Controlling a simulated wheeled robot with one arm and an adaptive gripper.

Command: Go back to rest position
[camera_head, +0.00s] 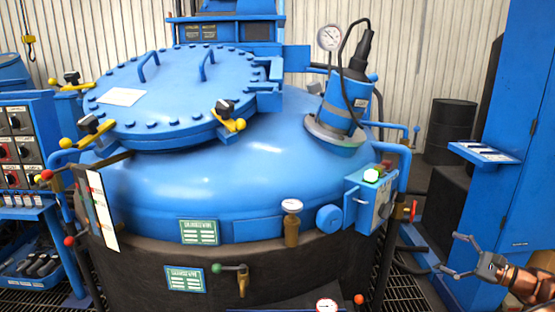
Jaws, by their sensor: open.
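My gripper (453,255) is at the lower right of the head view. Its two fingers are spread apart with nothing between them. It stands in front of the blue cabinet, apart from the furnace. The blue pit furnace (240,185) fills the middle of the view. Its round bolted lid (180,85) lies on top at the left, with yellow-handled clamps around its rim.
A blue control box (372,200) with a green light is on the furnace's right side. A tall blue cabinet (510,200) with a small shelf (484,152) stands at the right. A control panel (20,145) is at the left. A dark barrel (450,130) stands behind.

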